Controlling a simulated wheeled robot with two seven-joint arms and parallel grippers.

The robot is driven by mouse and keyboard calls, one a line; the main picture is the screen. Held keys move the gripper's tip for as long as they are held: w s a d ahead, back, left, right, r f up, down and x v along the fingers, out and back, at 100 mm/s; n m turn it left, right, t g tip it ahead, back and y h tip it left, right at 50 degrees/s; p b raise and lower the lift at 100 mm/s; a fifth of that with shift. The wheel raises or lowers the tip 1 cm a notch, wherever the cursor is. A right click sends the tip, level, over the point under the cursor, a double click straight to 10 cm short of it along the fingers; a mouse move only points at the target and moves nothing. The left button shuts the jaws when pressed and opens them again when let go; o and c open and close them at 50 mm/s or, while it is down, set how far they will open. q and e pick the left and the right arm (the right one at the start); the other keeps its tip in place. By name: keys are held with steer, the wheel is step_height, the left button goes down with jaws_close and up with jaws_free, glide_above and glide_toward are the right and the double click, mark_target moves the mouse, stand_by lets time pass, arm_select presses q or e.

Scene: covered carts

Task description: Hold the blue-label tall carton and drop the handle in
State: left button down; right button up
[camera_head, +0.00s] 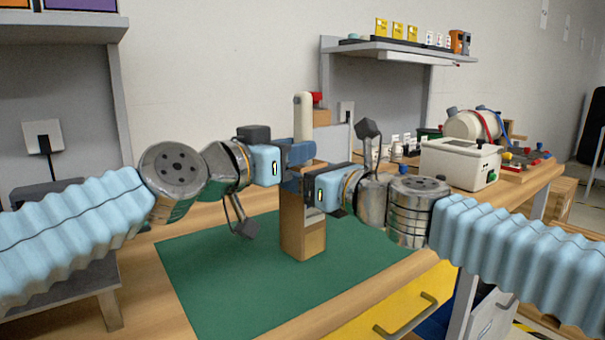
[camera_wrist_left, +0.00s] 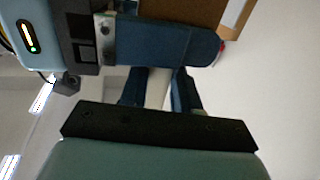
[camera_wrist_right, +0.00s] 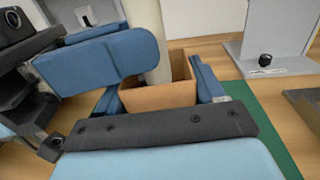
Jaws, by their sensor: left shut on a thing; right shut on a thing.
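The tall brown carton (camera_head: 302,240) stands upright on the green mat (camera_head: 215,262). Its top is open in the right wrist view (camera_wrist_right: 158,97); I cannot make out a blue label. My right gripper (camera_head: 298,182) is shut on the carton's upper part. The handle, a pale cream rod (camera_head: 303,113), is upright above the carton. My left gripper (camera_head: 300,153) is shut on it just above the right gripper. In the right wrist view the handle (camera_wrist_right: 151,35) lines up with the opening, and its lower end appears within it. The handle also shows in the left wrist view (camera_wrist_left: 157,88).
A white box-shaped device (camera_head: 460,163) stands on the bench at the right, near a pale cylinder (camera_head: 470,125) with straps. A shelf (camera_head: 400,50) holds small boxes at the back. The mat around the carton is clear.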

arm_select(q)
steer(key=shift+f, duration=0.25)
steer(key=c, duration=0.7)
jaws_free()
steer(key=shift+c, duration=0.2)
steer(key=v, duration=1.2)
arm_select(e)
steer(key=o, duration=1.1)
